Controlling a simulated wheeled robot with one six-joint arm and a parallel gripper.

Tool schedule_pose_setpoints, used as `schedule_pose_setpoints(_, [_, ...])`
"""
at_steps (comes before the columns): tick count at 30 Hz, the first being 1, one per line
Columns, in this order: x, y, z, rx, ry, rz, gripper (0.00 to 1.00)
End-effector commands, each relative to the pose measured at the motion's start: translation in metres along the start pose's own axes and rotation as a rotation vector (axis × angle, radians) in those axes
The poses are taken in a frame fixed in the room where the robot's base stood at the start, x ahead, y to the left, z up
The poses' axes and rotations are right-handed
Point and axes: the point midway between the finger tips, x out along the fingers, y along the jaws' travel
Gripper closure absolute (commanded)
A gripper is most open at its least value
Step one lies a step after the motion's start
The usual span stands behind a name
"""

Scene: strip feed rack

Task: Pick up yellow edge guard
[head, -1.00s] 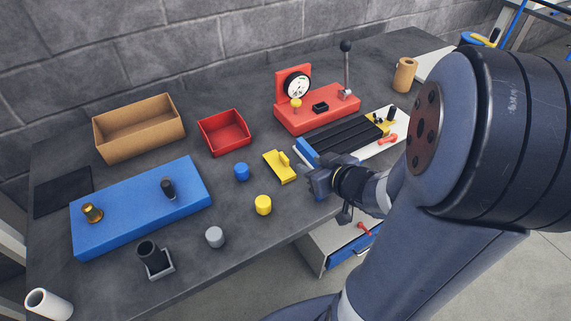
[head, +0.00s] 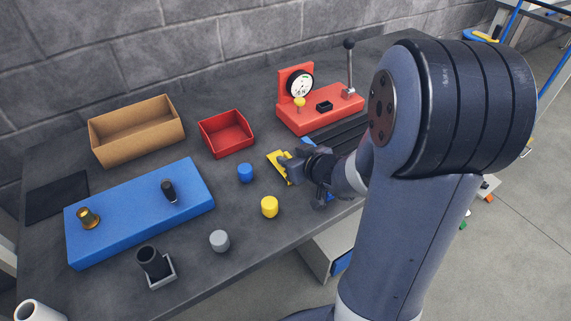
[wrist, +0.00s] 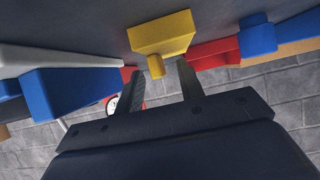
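The yellow edge guard (head: 275,157) lies on the dark bench top, between the red bin and my gripper, and is partly hidden behind my gripper in the head view. In the wrist view the yellow edge guard (wrist: 160,36) is at top centre, with a small round knob towards me. My gripper (head: 287,166) is low over the bench beside the guard. In the wrist view my gripper (wrist: 159,72) has its two fingers apart, with the guard just ahead of the gap between them. Contact cannot be told.
A blue cylinder (head: 246,173) and a yellow cylinder (head: 269,207) stand close to my gripper. A red bin (head: 227,134) is behind the guard. A red gauge stand (head: 322,113) with a lever is at back right. A blue board (head: 135,215) lies left.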

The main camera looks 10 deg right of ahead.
Motion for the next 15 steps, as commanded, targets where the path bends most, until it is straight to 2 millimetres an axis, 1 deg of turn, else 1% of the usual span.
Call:
schedule_pose_setpoints(1, [-0.0002, 0.0000, -0.0001, 0.000, 0.000, 0.000, 0.64])
schedule_pose_setpoints(12, [-0.0004, 0.0000, -0.0001, 0.000, 0.000, 0.000, 0.95])
schedule_pose_setpoints(14, [-0.0004, 0.0000, -0.0002, 0.000, 0.001, 0.000, 1.00])
schedule_pose_setpoints(15, [-0.0004, 0.0000, -0.0002, 0.000, 0.001, 0.000, 1.00])
